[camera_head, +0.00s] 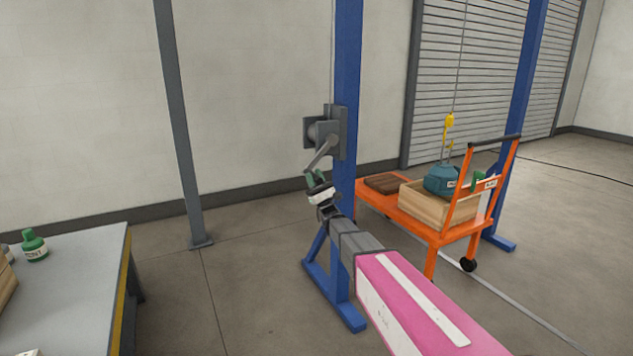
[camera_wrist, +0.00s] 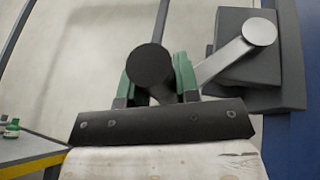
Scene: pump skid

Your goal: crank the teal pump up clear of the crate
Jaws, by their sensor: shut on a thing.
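The teal pump (camera_head: 441,180) sits low in the wooden crate (camera_head: 424,208) on the orange cart, its upper part above the crate's rim. A yellow hook (camera_head: 449,121) hangs just above it on a line. The grey winch (camera_head: 325,130) is fixed to the blue post, with its crank arm (camera_head: 320,155) slanting down to the left. My gripper (camera_head: 318,185) is at the crank's lower end. In the wrist view, its green fingers (camera_wrist: 153,82) are shut on the dark round crank handle (camera_wrist: 150,67); the grey crank arm runs from there up right to the winch.
The orange cart (camera_head: 431,235) stands right of the blue post (camera_head: 346,80), with a brown slatted block (camera_head: 384,184) on it. A grey workbench (camera_head: 75,280) with a green bottle (camera_head: 34,245) is at the left.

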